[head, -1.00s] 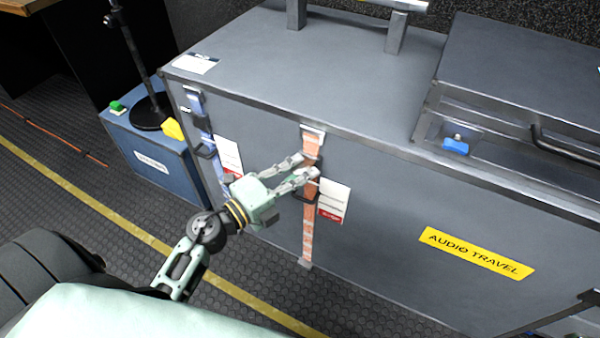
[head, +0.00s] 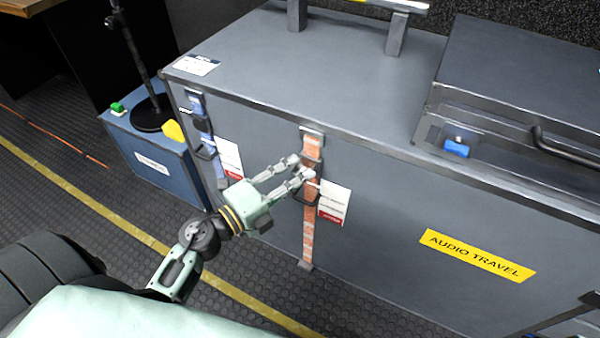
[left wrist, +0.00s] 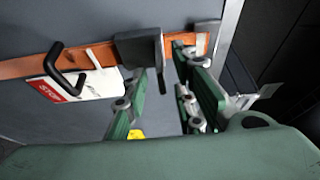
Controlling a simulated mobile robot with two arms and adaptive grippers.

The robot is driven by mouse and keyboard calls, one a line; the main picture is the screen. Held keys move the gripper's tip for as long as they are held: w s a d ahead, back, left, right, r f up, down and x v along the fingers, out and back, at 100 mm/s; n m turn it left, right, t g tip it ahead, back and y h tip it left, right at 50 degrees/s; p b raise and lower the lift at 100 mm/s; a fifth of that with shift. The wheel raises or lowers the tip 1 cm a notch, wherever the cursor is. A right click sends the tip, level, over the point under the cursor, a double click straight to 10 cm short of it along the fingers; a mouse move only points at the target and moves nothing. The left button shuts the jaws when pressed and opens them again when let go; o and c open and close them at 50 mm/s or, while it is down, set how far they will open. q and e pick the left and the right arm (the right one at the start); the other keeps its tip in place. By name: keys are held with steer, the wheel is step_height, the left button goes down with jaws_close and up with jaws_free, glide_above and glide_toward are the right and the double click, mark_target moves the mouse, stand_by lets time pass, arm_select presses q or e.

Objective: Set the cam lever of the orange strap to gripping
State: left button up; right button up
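The orange strap (head: 308,232) runs down the front of the large grey case. Its dark cam buckle (left wrist: 138,48) sits on the upper part of the strap, with a dark lever plate (left wrist: 160,64) standing out from it in the left wrist view. My left gripper (head: 300,167) is at the buckle, its fingers apart with a gap between them. In the left wrist view the lever is near the gap between the fingers (left wrist: 170,85); I cannot tell whether they touch it. In the head view the fingers partly hide the buckle. My right gripper is not recognisable in view.
A black ring (head: 305,198) and a white-red tag (head: 334,203) are at the strap below the buckle. A blue strap (head: 203,140) with its own tag is to the left. A blue box (head: 150,165) stands left of the grey case (head: 400,215). Floor in front is clear.

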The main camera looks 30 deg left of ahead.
arm_select(q)
steer(key=v, duration=1)
steer(key=shift+s, duration=0.25)
steer(key=shift+a, duration=0.1)
